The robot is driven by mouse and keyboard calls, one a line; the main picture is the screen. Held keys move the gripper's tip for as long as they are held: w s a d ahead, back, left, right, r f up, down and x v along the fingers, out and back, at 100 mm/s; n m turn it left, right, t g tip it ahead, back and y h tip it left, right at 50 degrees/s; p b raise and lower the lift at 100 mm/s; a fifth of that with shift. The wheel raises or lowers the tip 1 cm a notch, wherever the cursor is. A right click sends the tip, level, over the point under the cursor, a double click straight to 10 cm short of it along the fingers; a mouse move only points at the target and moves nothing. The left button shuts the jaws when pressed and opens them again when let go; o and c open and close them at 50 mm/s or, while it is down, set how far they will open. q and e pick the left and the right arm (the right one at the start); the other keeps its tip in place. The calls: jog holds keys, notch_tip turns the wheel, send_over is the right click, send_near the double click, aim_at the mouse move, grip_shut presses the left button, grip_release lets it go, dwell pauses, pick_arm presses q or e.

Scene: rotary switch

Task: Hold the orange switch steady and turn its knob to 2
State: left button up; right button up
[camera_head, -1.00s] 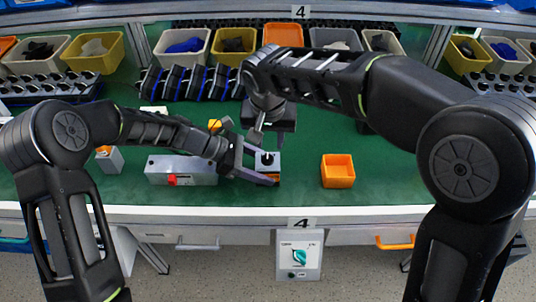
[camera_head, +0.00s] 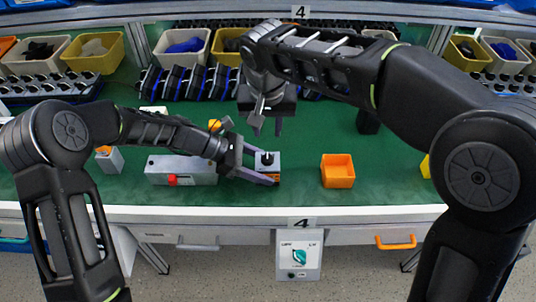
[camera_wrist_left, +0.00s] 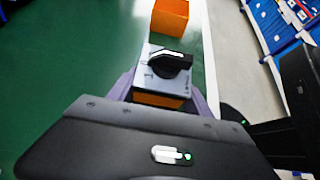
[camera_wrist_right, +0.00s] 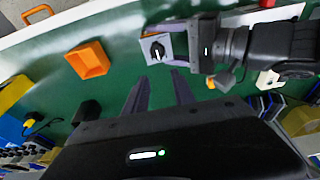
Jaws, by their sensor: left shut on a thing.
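The orange switch (camera_head: 267,178) stands on the green table near its front edge, with a grey top and a black knob (camera_head: 267,157). My left gripper (camera_head: 257,172) is shut on it, a finger on either side of its body. My right gripper (camera_head: 266,128) is open and empty, pointing down, raised above and behind the switch. In the right wrist view the switch knob (camera_wrist_right: 157,50) lies beyond its open fingers, apart from them.
An orange bin (camera_head: 338,172) stands to the right of the switch. A grey box with a red button (camera_head: 180,170) lies left of it, beside my left arm. Black parts in a rack (camera_head: 190,82) and several bins line the back. The table's front edge is close.

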aim_at(268, 156)
jog(key=shift+f, duration=0.15)
jog(key=shift+s+f+x, duration=0.1)
jog(key=shift+s+x, duration=0.25)
jog(key=shift+x, duration=1.05)
jog(key=shift+s+f+x, duration=0.1)
jog(key=shift+s+x, duration=0.25)
jog(key=shift+x, duration=1.1)
jog(key=shift+s+f+x, duration=0.1)
jog(key=shift+s+x, duration=0.25)
jog(key=shift+x, duration=1.05)
grip_shut()
jog(key=shift+d, duration=0.1)
jog(key=shift+f, duration=0.1)
